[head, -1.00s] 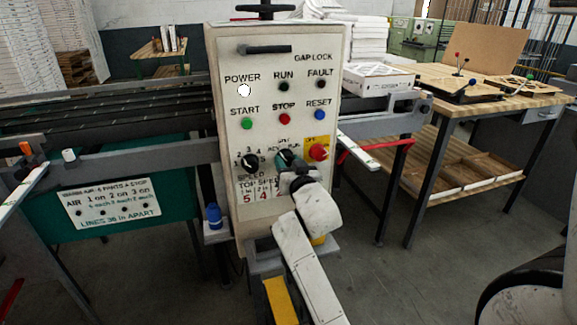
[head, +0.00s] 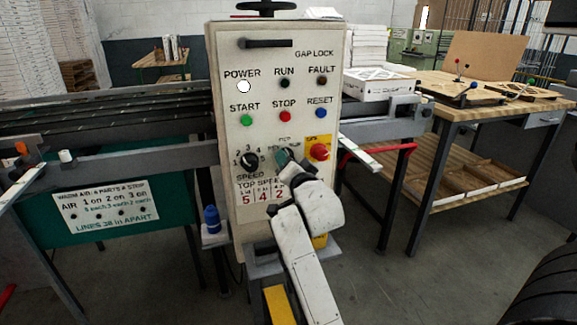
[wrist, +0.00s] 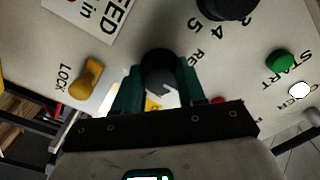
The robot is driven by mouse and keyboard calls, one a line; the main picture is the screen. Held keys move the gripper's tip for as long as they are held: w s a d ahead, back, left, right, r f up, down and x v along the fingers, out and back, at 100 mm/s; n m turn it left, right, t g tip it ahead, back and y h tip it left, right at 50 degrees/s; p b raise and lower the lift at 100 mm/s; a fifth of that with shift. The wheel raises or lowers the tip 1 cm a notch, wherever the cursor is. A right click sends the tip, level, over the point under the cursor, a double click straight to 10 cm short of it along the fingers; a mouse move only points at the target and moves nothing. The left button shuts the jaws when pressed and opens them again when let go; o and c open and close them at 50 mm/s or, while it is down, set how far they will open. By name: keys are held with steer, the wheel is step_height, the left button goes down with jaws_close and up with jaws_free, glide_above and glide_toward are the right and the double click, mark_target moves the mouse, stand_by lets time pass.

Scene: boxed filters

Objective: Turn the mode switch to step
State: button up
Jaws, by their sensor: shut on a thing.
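The mode switch is a black round knob (wrist: 160,70) on the front of the pale control panel (head: 222,115), seen between my teal fingers in the wrist view. My gripper (head: 284,159) is at the panel's lower middle and is shut on the knob. In the wrist view my gripper (wrist: 158,88) has one finger on each side of it. My fingers and wrist cover most of the knob and its labels in the head view, so I cannot read which position it points to.
The black speed knob (head: 249,161) is close on the left. The red stop button on a yellow plate (head: 319,151) is close on the right. A yellow lock knob (wrist: 90,75) shows in the wrist view. A wooden table (head: 490,98) stands at the right.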

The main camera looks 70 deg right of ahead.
stand_by(0.5)
steer(key=o, duration=1.1)
steer(key=shift+c, duration=0.2)
steer(key=b+v, duration=0.1)
steer(key=v, duration=1)
steer(key=shift+d, duration=0.1)
